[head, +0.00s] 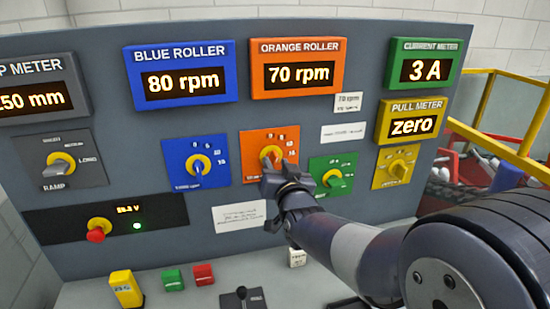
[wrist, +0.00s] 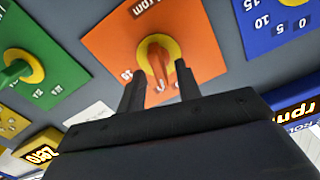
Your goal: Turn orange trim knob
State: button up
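The orange trim knob (head: 271,156) has an orange pointer grip on a yellow round base. It sits on an orange plate (head: 290,140) in the middle of the panel, under the orange roller display (head: 299,72), which reads 70 rpm. My gripper (head: 276,180) is right in front of the plate and partly covers its lower edge. In the wrist view the knob (wrist: 157,52) lies just beyond my gripper (wrist: 159,82), its pointer end between the two parted fingertips. I see no contact; the exact depth gap cannot be told.
The blue knob (head: 199,165) is to the left and the green knob (head: 333,178) close on the right. A yellow knob (head: 398,167) is further right. A red button (head: 96,235) is lower left. A black lever (head: 241,294) stands on the ledge below.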

jog(key=shift+w+a, duration=0.2)
jog(key=shift+w, duration=0.8)
grip_shut()
